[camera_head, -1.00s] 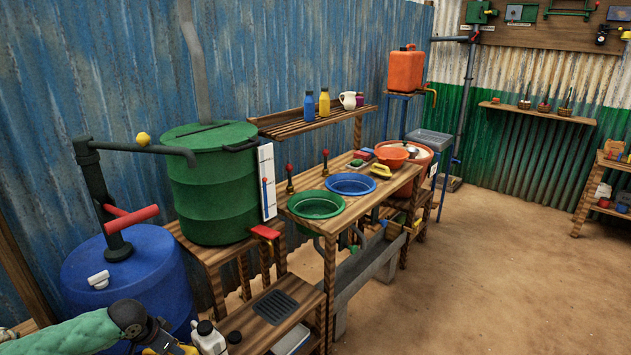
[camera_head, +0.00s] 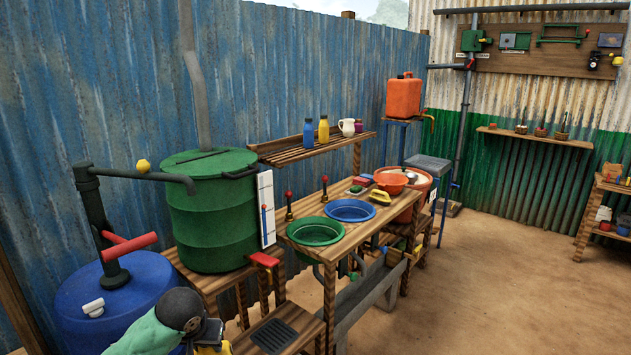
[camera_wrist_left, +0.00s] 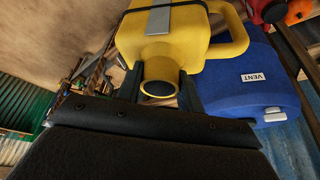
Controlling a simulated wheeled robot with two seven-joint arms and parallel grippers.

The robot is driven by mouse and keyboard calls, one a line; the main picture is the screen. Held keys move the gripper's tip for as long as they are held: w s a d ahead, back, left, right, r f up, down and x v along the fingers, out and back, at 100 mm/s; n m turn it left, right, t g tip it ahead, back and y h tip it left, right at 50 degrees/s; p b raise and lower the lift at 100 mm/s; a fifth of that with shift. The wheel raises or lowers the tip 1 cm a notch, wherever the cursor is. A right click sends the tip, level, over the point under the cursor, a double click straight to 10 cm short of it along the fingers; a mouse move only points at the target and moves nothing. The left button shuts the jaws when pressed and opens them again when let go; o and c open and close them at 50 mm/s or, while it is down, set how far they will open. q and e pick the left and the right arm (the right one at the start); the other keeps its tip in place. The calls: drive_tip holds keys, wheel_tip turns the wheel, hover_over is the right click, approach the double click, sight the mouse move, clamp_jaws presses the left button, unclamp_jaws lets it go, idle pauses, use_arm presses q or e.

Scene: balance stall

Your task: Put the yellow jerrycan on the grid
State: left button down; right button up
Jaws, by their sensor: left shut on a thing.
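The yellow jerrycan (camera_wrist_left: 165,32) fills the top of the left wrist view, its round neck toward the camera and its handle at the right. My left gripper (camera_wrist_left: 160,90) is shut on its neck. In the head view my left gripper (camera_head: 211,335) is at the bottom edge, and only a small part of the yellow jerrycan (camera_head: 222,348) shows below it. The dark grid (camera_head: 274,335) lies on the low wooden shelf, just right of the gripper, and is bare. My right gripper is not in view.
A blue barrel (camera_head: 130,290) stands left of the shelf, with a pump on top. A red-handled tap (camera_head: 264,260) hangs under the green barrel (camera_head: 212,225), above the shelf. The bench with basins (camera_head: 350,211) is to the right. Open dirt floor lies right.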

use_arm(q)
drive_tip(key=s+d+f, duration=0.4)
drive_tip(key=d, duration=0.1)
drive_tip(key=shift+f, duration=0.35)
